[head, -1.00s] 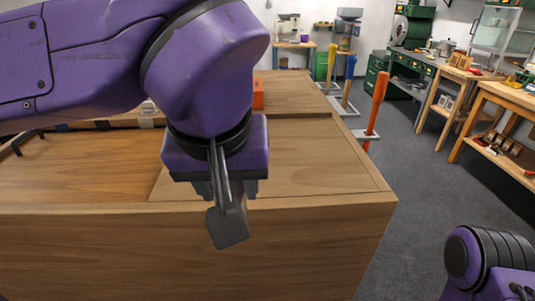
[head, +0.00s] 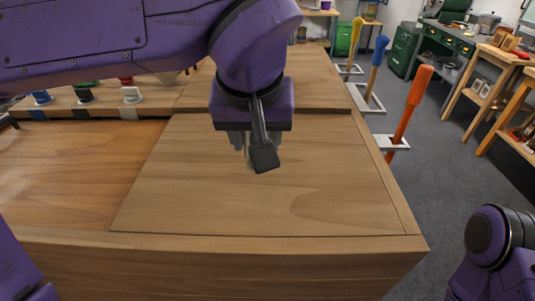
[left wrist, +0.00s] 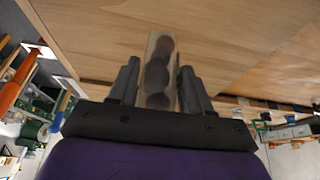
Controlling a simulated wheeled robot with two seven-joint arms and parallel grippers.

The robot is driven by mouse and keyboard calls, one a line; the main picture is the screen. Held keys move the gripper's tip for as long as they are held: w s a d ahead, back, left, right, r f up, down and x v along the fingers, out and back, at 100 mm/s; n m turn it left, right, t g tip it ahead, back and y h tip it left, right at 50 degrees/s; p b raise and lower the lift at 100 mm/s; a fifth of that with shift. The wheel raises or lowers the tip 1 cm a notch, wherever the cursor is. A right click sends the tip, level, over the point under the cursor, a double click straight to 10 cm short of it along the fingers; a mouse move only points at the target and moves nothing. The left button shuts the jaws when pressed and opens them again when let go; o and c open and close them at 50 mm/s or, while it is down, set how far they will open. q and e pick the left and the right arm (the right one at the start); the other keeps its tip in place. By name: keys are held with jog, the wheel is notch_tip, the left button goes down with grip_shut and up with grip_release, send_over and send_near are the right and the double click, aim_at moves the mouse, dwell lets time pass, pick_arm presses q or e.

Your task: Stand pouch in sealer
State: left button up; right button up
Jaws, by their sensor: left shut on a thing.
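My left gripper (head: 250,143) hangs over the wooden table top, fingers pointing down. In the left wrist view the gripper (left wrist: 160,88) is shut on a narrow clear pouch (left wrist: 158,72) with several dark round chestnuts stacked in it. The pouch sits between the two black fingers and sticks out past their tips. In the head view the pouch is mostly hidden behind the gripper. I cannot make out a sealer in either view. My right gripper is out of view; only part of my right arm shows at the lower right.
The bench top (head: 330,205) below the gripper is bare. Blue (head: 42,98), black (head: 85,96) and white (head: 131,95) small items stand at its back left. Orange (head: 409,105), blue (head: 376,65) and yellow (head: 355,42) upright handles stand beyond the right edge.

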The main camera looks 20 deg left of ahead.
pick_arm(q)
jog(key=w+f, duration=0.3)
jog(key=w+a+f, duration=0.1)
jog(key=w+f, duration=0.2)
jog(key=f, duration=0.1)
jog(key=w+f, duration=0.3)
jog(key=f, duration=0.1)
jog(key=shift+w+a+p, duration=0.2)
jog(key=shift+w+p, duration=0.05)
jog(key=shift+p, duration=0.15)
jog(key=shift+s, duration=0.1)
jog(key=o, duration=1.1)
jog(key=shift+f, duration=0.15)
